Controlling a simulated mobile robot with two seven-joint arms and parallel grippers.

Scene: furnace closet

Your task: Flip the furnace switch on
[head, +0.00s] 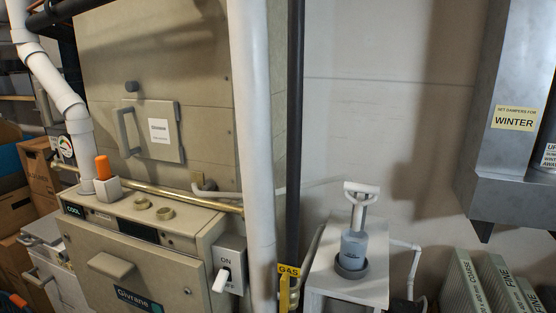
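The furnace switch is a grey box (232,254) on the right side of the beige furnace (175,260). "ON" is printed at its top, and a partly covered word ending in "FF" is lower down. Its white lever (221,280) points down, towards the lower label, and partly hides it. Neither of my grippers shows in the head view, so nothing of mine is seen touching the switch.
A thick white pipe (252,150) and a dark pipe (295,130) run upright just right of the switch. A brass pipe (190,198) crosses above the furnace. A small white stand (347,283) holds a blue container with a white handle (354,247). Filters (465,285) stand at the lower right.

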